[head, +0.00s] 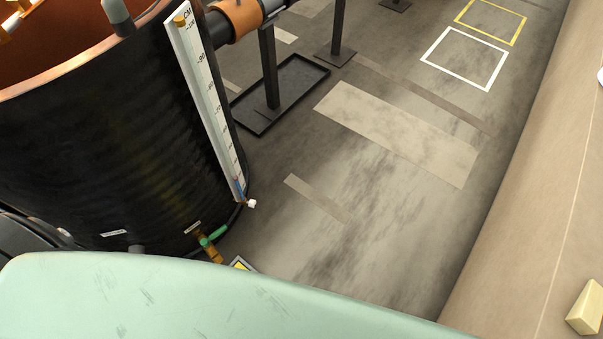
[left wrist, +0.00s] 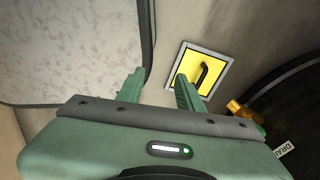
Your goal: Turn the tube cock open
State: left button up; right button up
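The dark round tank (head: 110,130) carries an upright white scale board (head: 210,105) marked in CM. A small white-ended fitting (head: 251,203) with a bit of blue sits at the board's foot; it may be the tube cock, but it is too small to tell its position. Lower down, a brass valve with a green handle (head: 213,237) sticks out of the tank. Its brass part (left wrist: 238,108) also shows in the left wrist view, near a label starting "DRAI" (left wrist: 285,149). My left gripper (left wrist: 160,90) is open, with nothing between its fingers. My right gripper is out of view.
A yellow plate with a pale border (left wrist: 200,76) and a black curved mark or handle lies beyond the left fingers. A pale green surface (head: 150,295) fills the head view's bottom.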

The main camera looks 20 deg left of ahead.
aim_at(251, 204)
jog(key=i+l+z, duration=0.15)
jog(key=i, duration=1.25)
jog(key=i+u, duration=0.4)
jog(key=i+l+u, duration=0.1)
jog(key=i+u, duration=0.15)
jog(key=u, duration=0.15)
jog(key=i+l+u, duration=0.2)
jog(key=u, duration=0.15)
jog(key=i+l, duration=0.05)
jog(key=i, duration=0.05)
